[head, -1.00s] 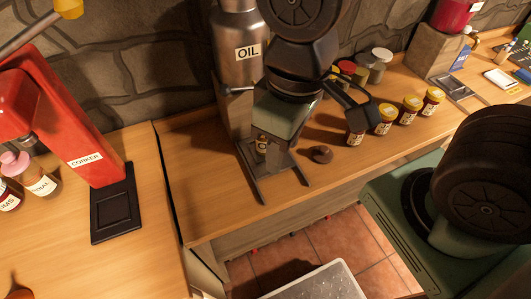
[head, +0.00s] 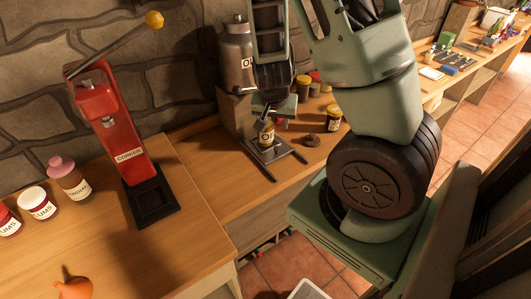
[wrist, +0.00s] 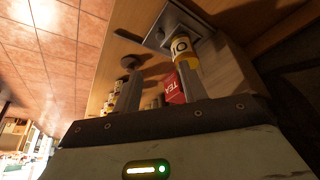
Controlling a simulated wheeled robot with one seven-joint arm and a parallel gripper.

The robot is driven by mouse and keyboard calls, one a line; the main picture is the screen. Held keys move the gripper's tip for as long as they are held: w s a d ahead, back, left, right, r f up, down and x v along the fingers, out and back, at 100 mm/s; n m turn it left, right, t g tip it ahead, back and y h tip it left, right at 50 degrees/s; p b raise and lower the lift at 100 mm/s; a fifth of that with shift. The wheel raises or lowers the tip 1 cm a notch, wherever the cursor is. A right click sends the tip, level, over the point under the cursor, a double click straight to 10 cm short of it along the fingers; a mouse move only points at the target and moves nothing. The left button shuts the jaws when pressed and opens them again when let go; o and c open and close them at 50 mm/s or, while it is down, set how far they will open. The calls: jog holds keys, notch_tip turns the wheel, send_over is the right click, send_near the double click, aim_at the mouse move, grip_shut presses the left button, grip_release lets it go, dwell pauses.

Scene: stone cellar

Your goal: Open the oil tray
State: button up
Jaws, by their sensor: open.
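The oil dispenser (head: 237,62) is a metal cylinder on a stand, labelled OIL, partly hidden by my arm. At its foot is a flat grey tray (head: 272,153) with two prongs pointing forward. A small labelled jar (head: 266,134) stands upright on it. In the wrist view the tray (wrist: 160,40) and the yellow-rimmed jar (wrist: 181,46) lie just beyond the right finger.
A red corker (head: 122,140) stands on the left counter beside several jars (head: 40,203). A dark round object (head: 312,140) lies right of the tray. A yellow-lidded jar (head: 333,118) is farther right. A red TEA box (wrist: 174,88) shows behind the fingers.

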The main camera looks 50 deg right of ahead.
aim_at(277, 148)
jog(key=x, duration=1.7)
jog(key=shift+a, duration=0.15)
grip_shut()
